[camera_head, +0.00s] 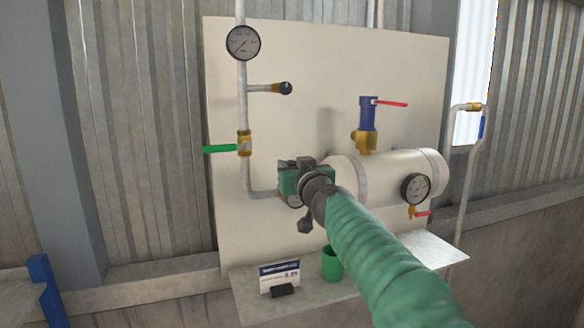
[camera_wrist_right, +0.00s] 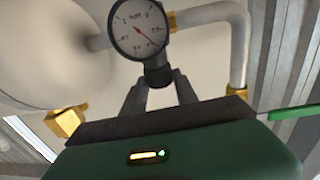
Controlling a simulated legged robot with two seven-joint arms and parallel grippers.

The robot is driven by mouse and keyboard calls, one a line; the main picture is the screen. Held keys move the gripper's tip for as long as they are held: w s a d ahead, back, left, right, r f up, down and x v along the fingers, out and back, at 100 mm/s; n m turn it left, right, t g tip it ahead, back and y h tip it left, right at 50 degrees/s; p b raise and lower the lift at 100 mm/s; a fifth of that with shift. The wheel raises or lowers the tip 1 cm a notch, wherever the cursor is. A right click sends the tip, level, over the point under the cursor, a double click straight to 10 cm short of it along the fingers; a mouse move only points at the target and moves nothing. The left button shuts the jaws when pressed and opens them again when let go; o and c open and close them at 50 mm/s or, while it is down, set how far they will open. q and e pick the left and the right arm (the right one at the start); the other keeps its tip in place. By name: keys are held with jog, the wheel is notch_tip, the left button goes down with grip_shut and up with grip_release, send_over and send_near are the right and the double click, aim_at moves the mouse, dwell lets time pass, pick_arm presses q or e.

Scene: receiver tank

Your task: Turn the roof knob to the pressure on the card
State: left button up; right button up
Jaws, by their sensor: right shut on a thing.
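My right gripper (camera_head: 292,186) is at the pipe junction left of the white tank (camera_head: 400,180), and its body hides most of the part there. In the right wrist view, my right gripper (camera_wrist_right: 158,85) has its two grey fingers shut on a dark knob (camera_wrist_right: 158,74) just below a round gauge (camera_wrist_right: 138,30). The gauge's red needle points to the lower right of the picture; its numbers are too blurred to read surely. The white card (camera_head: 279,275) with a blue header stands on the shelf; its figure is too small to read surely. My left gripper is not in view.
A green cup (camera_head: 332,264) stands on the shelf (camera_head: 400,262). A green-handled valve (camera_head: 244,145), an upper gauge (camera_head: 243,43), a blue valve with a red lever (camera_head: 368,115) and a tank gauge (camera_head: 415,188) surround the gripper.

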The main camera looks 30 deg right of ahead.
jog(key=shift+d+f, duration=0.1)
jog(key=shift+f, duration=0.1)
grip_shut()
jog(key=shift+w+f+y+b, duration=0.1)
jog(key=shift+f+y+b, duration=0.15)
jog(key=shift+b, duration=0.2)
jog(key=y+b, duration=0.1)
jog(key=n+y+b, duration=0.1)
jog(key=b, duration=0.1)
jog(key=n+y+b, duration=0.1)
jog(key=shift+d+f+t+b, duration=0.25)
jog(key=shift+f+t+b, duration=0.05)
jog(key=shift+t, duration=0.1)
jog(key=shift+n+y+b, duration=0.35)
jog(key=shift+n+y, duration=0.15)
jog(key=shift+y, duration=0.05)
jog(key=shift+d+r+n+y, duration=0.15)
jog(key=shift+r+n+y, duration=0.15)
jog(key=shift+n+y, duration=0.6)
jog(key=shift+r+n+y, duration=0.1)
jog(key=shift+n+y, duration=0.6)
jog(key=shift+y, duration=0.9)
jog(key=shift+g, duration=0.3)
